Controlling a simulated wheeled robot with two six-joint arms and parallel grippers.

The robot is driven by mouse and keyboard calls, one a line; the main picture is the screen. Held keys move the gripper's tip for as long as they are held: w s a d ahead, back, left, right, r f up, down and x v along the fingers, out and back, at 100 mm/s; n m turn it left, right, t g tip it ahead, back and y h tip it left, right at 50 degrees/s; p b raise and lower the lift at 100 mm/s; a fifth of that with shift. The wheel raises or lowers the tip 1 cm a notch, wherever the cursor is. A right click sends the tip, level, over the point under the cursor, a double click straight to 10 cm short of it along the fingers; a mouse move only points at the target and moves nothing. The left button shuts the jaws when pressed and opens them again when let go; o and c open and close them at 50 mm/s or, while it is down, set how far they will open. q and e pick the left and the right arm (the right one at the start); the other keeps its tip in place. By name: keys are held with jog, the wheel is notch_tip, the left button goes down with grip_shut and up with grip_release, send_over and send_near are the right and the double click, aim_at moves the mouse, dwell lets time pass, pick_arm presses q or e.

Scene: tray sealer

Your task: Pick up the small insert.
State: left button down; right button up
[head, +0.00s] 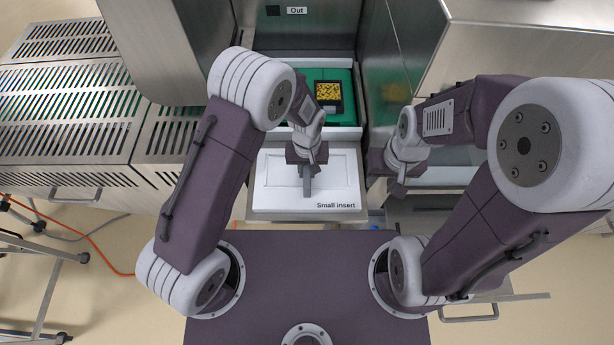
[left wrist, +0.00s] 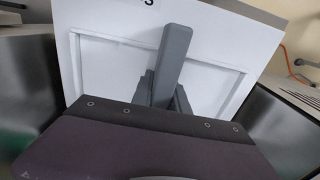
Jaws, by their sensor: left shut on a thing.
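My left gripper (head: 306,170) is over the white panel (head: 335,195) printed "Small insert", which stands in front of my base. It is shut on a grey bar, which I take to be the small insert (head: 307,187); the bar also shows in the left wrist view (left wrist: 173,58), between my dark fingers (left wrist: 165,98). The bar lies across a thin rectangular outline on the panel. Whether it touches the panel I cannot tell. My right gripper (head: 397,184) hangs to the right of the panel, apart from it; its jaws are too small to read.
Behind the panel, a black tray with yellow contents (head: 329,97) is in a green holder (head: 346,118), under a bay marked "Out" (head: 297,11). Steel housings (head: 160,50) flank it. A slotted steel bench (head: 65,110) is at the left. An orange cable (head: 105,256) lies on the floor.

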pick_arm(q)
jog(key=shift+r, duration=0.1)
dwell(0.4)
jog(key=shift+w+r, duration=0.1)
jog(key=shift+r, duration=0.25)
notch_tip(320, 180, up, 9)
jog(key=shift+b, duration=0.75)
